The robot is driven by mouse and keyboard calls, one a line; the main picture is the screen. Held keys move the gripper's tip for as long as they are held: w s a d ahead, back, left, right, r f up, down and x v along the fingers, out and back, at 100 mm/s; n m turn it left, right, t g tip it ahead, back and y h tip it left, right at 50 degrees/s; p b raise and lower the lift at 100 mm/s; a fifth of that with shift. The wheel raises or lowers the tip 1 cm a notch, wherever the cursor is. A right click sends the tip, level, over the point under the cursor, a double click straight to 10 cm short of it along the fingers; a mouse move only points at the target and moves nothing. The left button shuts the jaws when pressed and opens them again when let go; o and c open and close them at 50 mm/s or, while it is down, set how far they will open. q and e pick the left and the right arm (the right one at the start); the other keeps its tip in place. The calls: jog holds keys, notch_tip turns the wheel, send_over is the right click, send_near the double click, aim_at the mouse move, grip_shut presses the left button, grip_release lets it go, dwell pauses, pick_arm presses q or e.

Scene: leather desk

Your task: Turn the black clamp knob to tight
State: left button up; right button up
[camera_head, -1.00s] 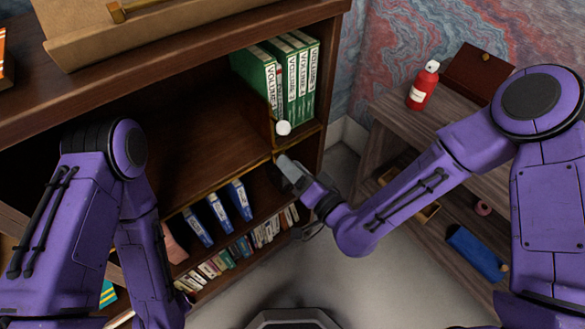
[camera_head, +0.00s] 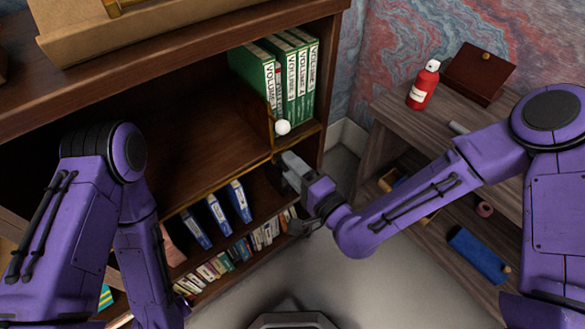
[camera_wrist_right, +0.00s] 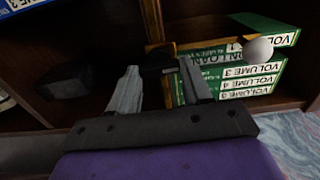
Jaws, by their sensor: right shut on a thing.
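The black clamp knob (camera_wrist_right: 158,68) shows in the right wrist view between my right gripper's fingertips (camera_wrist_right: 160,74), beside a brass-coloured upright bracket. My right gripper (camera_head: 284,160) is shut on it at the front edge of the shelf, below a white ball (camera_head: 283,127) and the green volumes (camera_head: 290,80). In the head view the knob is mostly hidden by the gripper, and its turn angle cannot be read. My left arm hangs at the left, and its gripper is out of view.
Blue binders (camera_head: 217,212) and small books stand on the lower shelves. A black block (camera_wrist_right: 66,82) sits left of the fingers in the wrist view. A side table at right holds a red bottle (camera_head: 424,85) and a brown box (camera_head: 478,72). The floor between is clear.

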dwell(0.4)
jog(key=o, duration=1.1)
jog(key=shift+c, duration=0.2)
jog(key=p+v, duration=0.2)
jog(key=v, duration=0.8)
jog(key=shift+s+d+p, duration=0.2)
jog(key=shift+s+p, duration=0.1)
jog(key=shift+p, duration=0.05)
